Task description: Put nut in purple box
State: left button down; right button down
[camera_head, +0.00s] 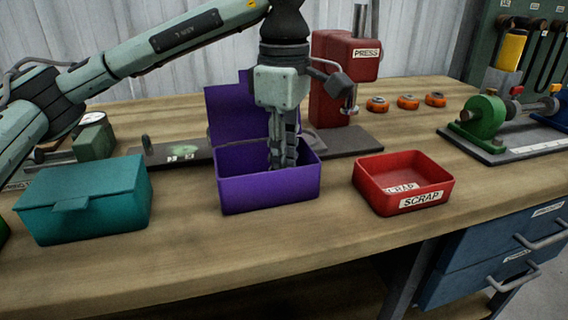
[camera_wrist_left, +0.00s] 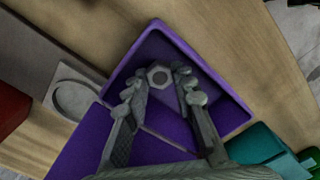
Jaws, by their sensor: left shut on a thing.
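The purple box (camera_head: 270,193) stands open on the bench with its lid (camera_head: 228,112) raised at the back. My left gripper (camera_head: 283,163) points down with its fingertips inside the box. In the left wrist view the nut (camera_wrist_left: 159,76), a grey hexagonal ring, lies between the fingertips of my left gripper (camera_wrist_left: 160,80), which is shut on it. The box (camera_wrist_left: 226,112) surrounds the fingertips there. Whether the nut touches the box floor cannot be told. In the head view the nut is hidden by the box wall and fingers. My right gripper does not show.
A closed teal box (camera_head: 85,203) stands left of the purple box, and a red scrap tray (camera_head: 403,182) stands to its right. A red press (camera_head: 338,85) is behind. Several orange rings (camera_head: 407,102) lie at the back right. The front bench strip is clear.

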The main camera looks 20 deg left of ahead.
pick_arm(q)
jog(key=shift+f, duration=0.4)
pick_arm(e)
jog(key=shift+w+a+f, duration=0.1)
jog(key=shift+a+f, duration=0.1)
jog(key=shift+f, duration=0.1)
pick_arm(q)
jog(key=shift+f, duration=0.15)
